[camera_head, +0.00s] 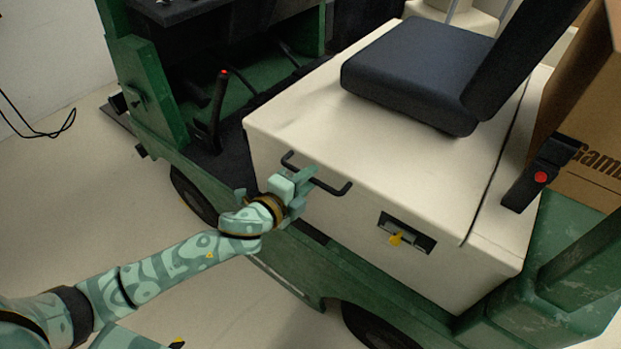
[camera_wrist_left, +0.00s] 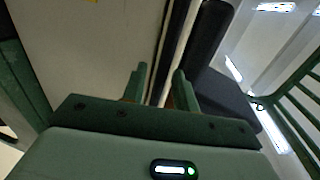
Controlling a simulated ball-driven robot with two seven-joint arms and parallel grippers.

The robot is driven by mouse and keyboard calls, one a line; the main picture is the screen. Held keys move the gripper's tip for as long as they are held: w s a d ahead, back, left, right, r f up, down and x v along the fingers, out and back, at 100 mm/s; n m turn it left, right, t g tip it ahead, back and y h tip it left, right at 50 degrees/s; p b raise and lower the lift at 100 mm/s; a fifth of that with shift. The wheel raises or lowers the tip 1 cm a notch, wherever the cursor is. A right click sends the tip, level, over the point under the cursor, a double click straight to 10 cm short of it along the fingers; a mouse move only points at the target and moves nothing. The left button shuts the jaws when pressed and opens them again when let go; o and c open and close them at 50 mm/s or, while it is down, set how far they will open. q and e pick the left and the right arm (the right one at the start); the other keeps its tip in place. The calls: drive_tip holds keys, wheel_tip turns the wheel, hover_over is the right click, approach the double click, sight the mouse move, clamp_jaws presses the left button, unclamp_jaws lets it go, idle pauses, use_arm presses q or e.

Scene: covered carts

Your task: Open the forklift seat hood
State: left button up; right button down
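The forklift seat hood (camera_head: 310,110) is a cream box cover with a dark seat (camera_head: 415,75) on top, and it looks closed. A black bar handle (camera_head: 333,188) sits on its near upper edge. My left gripper (camera_head: 308,178) is at the left part of this handle, its fingers overlapping the bar. In the left wrist view, the fingers of my left gripper (camera_wrist_left: 158,88) stand apart, close to a dark bar (camera_wrist_left: 207,35). Whether they press on the handle is not clear. My right gripper is not in view.
A recessed latch plate with a yellow piece (camera_head: 396,238) is on the hood's side. A lever with a red tip (camera_head: 217,100) stands at left. A cardboard box (camera_head: 585,130) and a red-buttoned belt buckle (camera_head: 540,178) are at right. Floor at lower left is clear.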

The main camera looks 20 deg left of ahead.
use_arm(q)
drive_tip(key=shift+w+d+f, duration=0.1)
drive_tip(key=shift+w+d, duration=0.1)
drive_tip(key=shift+w, duration=0.4)
